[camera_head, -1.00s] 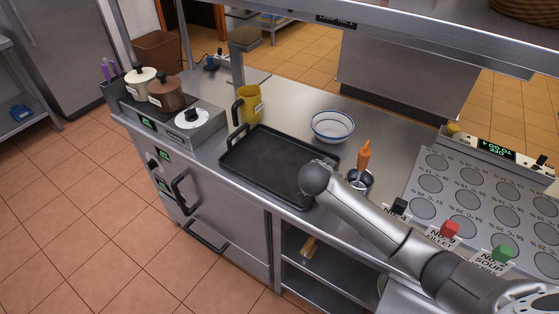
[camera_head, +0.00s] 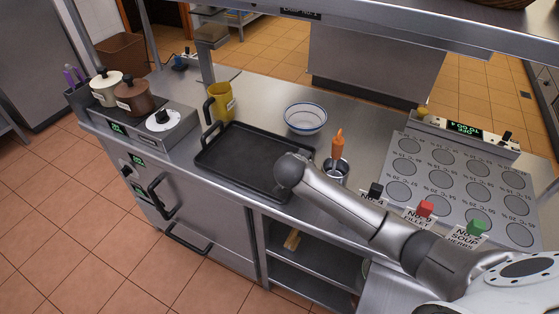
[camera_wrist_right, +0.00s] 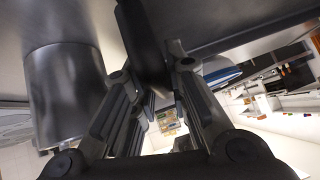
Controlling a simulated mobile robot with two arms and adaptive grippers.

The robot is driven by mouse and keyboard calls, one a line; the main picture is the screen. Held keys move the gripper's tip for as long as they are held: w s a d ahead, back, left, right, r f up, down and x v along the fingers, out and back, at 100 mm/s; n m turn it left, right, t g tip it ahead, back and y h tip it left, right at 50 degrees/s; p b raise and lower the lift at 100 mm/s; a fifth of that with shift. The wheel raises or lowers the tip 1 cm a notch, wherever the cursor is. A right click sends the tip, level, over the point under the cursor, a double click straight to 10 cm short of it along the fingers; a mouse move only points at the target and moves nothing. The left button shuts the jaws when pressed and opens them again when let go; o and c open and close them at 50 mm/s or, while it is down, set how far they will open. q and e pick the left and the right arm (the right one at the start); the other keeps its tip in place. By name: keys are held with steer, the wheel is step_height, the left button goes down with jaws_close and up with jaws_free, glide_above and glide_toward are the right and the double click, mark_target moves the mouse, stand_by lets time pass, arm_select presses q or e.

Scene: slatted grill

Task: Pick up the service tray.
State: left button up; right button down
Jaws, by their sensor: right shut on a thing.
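The service tray (camera_head: 245,157), black and rectangular with raised ends, lies on the steel counter in the head view. My right arm reaches from the lower right to the tray's right end, and its wrist covers that end. In the right wrist view my right gripper (camera_wrist_right: 157,88) is shut on a dark bar, which appears to be the tray's right handle (camera_wrist_right: 143,35). The tray looks flat on the counter. My left gripper is not in view.
A burner unit with pots (camera_head: 134,98) is to the left. An overhead shelf (camera_head: 400,30) crosses above.

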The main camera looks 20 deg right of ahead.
steer(key=shift+r, duration=0.1)
steer(key=shift+r, duration=0.2)
step_height(320, 180, up, 2)
steer(key=shift+w+r+b, duration=0.1)
steer(key=shift+r+b, duration=0.05)
steer(key=shift+b, duration=0.85)
steer(key=v, duration=0.5)
steer(key=w+b+v, duration=0.1)
steer(key=v, duration=0.1)
steer(key=shift+a+r, duration=0.35)
steer(key=shift+r, duration=0.1)
steer(key=s+a+r, duration=0.4)
steer(key=s+a, duration=0.2)
steer(key=shift+s+a+r+p, duration=0.2)
steer(key=shift+a+r+p, duration=0.05)
steer(key=shift+a+p, duration=0.1)
